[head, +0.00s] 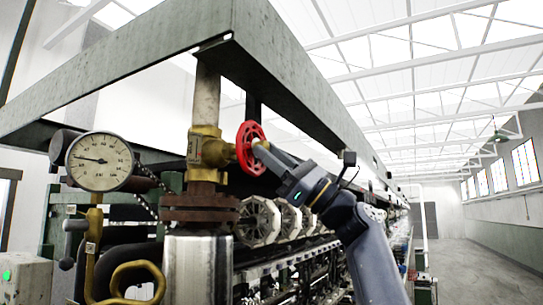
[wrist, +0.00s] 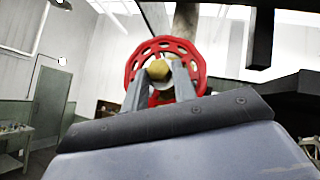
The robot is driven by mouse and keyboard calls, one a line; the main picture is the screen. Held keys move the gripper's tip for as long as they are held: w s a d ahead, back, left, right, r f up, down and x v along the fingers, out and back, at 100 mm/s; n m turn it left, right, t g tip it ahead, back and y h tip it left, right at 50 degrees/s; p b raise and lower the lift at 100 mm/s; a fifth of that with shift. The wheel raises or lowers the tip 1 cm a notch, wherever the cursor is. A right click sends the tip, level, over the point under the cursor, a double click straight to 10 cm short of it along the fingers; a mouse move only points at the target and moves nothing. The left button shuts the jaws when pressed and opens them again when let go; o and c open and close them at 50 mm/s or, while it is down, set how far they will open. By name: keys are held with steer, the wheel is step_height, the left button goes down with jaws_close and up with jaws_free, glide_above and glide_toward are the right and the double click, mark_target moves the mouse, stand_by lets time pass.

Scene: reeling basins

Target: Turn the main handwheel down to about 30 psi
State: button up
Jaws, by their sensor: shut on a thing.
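The red main handwheel (head: 243,147) sits on the right side of a brass valve (head: 209,150) on an upright pipe. My gripper (head: 261,150) reaches it from the right and is shut on it. In the wrist view the wheel (wrist: 162,44) faces me, and the fingers of my gripper (wrist: 160,74) lie on either side of its brass-coloured hub. The exact contact is partly hidden. The round pressure gauge (head: 99,161) is at the left, its needle pointing left and slightly up. Its numbers are too small to read surely.
A grey-green steel beam frame (head: 190,45) runs above the valve and back along the machine. Pale reel wheels (head: 258,222) stand in a row below right. A rusty flange (head: 199,208) is under the valve. The aisle floor (head: 470,262) at right is clear.

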steer(key=o, duration=0.9)
steer(key=b+v, duration=0.5)
steer(key=v, duration=0.6)
steer(key=shift+r, duration=0.1)
